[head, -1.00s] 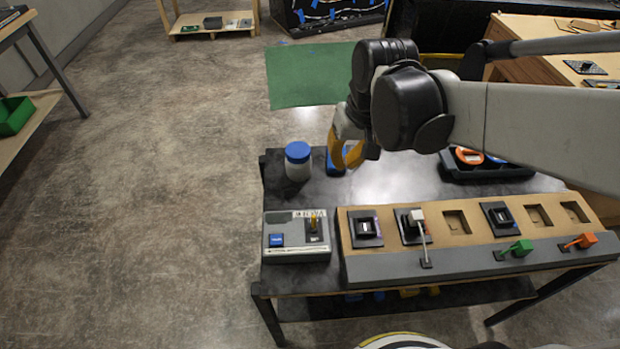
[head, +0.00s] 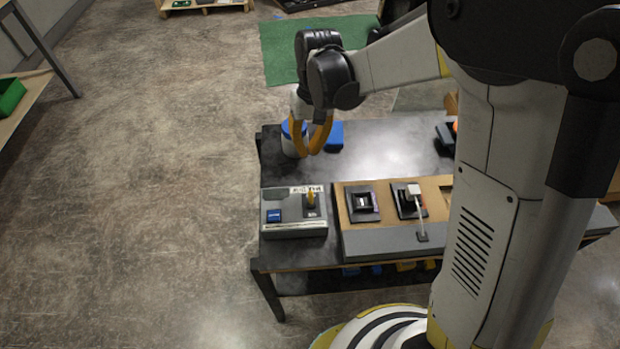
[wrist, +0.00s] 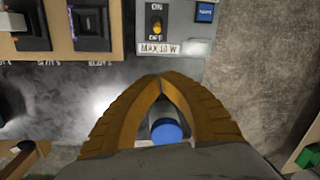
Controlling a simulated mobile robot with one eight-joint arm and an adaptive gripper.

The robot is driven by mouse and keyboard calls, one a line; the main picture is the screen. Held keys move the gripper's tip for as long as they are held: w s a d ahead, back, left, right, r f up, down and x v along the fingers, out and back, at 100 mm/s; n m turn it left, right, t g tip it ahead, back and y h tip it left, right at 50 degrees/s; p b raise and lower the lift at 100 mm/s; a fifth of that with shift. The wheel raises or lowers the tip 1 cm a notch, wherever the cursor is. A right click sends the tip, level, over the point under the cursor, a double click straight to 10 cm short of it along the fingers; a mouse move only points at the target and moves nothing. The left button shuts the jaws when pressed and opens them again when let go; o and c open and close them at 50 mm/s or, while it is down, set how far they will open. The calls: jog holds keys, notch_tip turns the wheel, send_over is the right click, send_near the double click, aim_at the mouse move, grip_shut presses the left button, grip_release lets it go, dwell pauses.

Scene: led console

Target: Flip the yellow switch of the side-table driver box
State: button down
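The driver box (head: 292,230) is a grey box at the left front corner of the dark side table. Its yellow switch (head: 311,201) stands up on the right part of its top. In the wrist view the yellow switch (wrist: 156,24) sits between ON and OFF labels, apparently nearer OFF, with a "MAX 10 W" label below it. My gripper (head: 308,153) has orange fingers pointing down above the table, behind the box and in front of the blue-lidded jar. In the wrist view its fingertips (wrist: 162,82) meet, with nothing visibly held. The switch is apart from them.
A blue button (head: 274,215) sits on the box's left side. A blue-lidded jar (head: 288,143) and a blue object (head: 335,136) stand behind. The tan console (head: 350,241) adjoins the box's right side. My column hides its right part. Floor left of the table is clear.

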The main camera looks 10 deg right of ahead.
aim_at(311, 191)
jog(key=f+b, duration=0.1)
jog(key=f, duration=0.2)
jog(key=f+b, duration=0.2)
jog(key=f, duration=0.2)
jog(key=a+f+b, duration=0.1)
jog(key=f, duration=0.2)
jog(key=shift+s+f, duration=0.15)
jog(key=shift+s, duration=0.25)
jog(key=s, duration=0.1)
jog(key=s+r, duration=0.1)
jog(key=s+d+b, duration=0.1)
jog(key=shift+r, duration=0.35)
jog(key=shift+s+r, duration=0.2)
jog(key=shift+s, duration=0.1)
jog(key=shift+s+r+t, duration=0.25)
jog(key=shift+t, duration=0.45)
jog(key=shift+s+r+t, duration=0.2)
jog(key=shift+t, duration=0.5)
jog(key=shift+s+r+t, duration=0.15)
jog(key=shift+s+t, duration=0.15)
jog(key=shift+t, duration=0.4)
jog(key=shift+s+r+t, duration=0.15)
jog(key=shift+s+t, duration=0.15)
jog(key=shift+t, duration=0.4)
jog(key=shift+s+r, duration=0.2)
jog(key=shift+s, duration=0.1)
jog(key=shift+r, duration=0.15)
